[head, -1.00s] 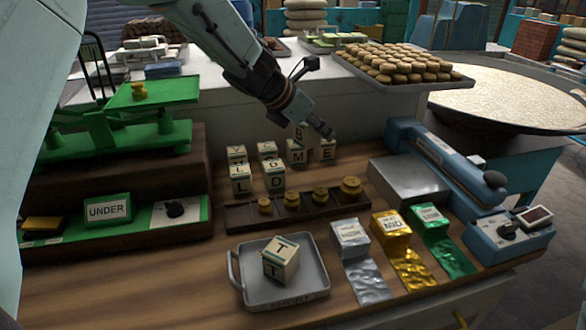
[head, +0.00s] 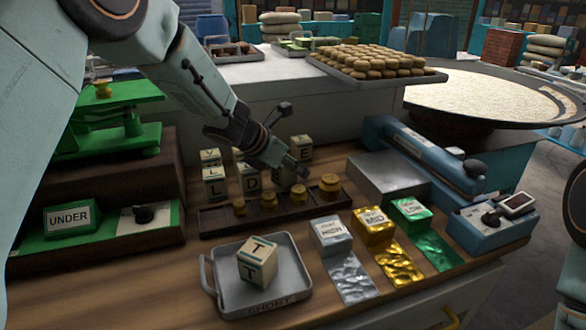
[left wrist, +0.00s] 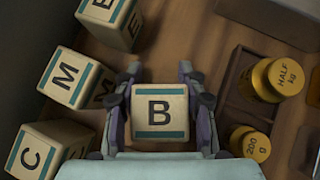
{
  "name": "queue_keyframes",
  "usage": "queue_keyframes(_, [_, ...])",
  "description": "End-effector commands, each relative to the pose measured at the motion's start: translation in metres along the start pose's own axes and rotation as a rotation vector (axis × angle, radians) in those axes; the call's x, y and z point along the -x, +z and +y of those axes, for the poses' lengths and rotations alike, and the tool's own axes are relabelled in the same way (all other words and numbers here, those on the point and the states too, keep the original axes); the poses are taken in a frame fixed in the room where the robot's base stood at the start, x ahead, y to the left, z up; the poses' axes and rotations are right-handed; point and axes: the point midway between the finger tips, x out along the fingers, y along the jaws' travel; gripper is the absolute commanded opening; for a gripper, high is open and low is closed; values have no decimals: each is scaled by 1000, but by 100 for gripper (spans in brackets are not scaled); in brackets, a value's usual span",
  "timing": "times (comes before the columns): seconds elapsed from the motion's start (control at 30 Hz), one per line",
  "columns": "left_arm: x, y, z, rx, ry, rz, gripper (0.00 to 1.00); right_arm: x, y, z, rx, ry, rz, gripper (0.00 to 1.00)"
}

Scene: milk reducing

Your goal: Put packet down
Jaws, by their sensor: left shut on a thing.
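My left gripper (head: 300,172) reaches over the middle of the counter, just behind the weight rack. In the left wrist view my left gripper (left wrist: 158,82) is shut on a cream packet marked B (left wrist: 160,112), with one finger on each side. In the head view the packet B is mostly hidden by the gripper, and I cannot tell whether it touches the counter. Packets M (left wrist: 68,77), C (left wrist: 45,150) and E (left wrist: 105,18) lie to its left in the wrist view. A packet T (head: 257,262) sits in the grey tray (head: 279,301) marked SHORT. My right gripper is out of view.
The dark rack (head: 222,222) of brass weights (head: 329,184) stands close in front of the gripper. Silver (head: 331,235), gold (head: 374,226) and green (head: 411,215) packs and a blue sealer (head: 425,157) are at right. A green scale (head: 110,135) is at left.

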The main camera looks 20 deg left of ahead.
Motion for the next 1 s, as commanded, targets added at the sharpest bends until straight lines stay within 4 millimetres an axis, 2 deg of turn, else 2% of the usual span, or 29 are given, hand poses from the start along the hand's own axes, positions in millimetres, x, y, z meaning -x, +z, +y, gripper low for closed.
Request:
queue_keyframes(0.3, [-4, -3, 0, 0, 0, 0, 2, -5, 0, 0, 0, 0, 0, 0])
queue_keyframes(0.33, [-4, -3, 0, 0, 0, 0, 43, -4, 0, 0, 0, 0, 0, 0])
queue_keyframes(0.57, [-3, -3, 0, 0, 0, 0, 62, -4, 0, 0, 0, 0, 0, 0])
queue_keyframes(0.87, [-3, -2, 0, 0, 0, 0, 63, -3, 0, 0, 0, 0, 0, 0])
queue_keyframes(1.0, [2, 2, 0, 0, 0, 0, 63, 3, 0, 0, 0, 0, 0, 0])
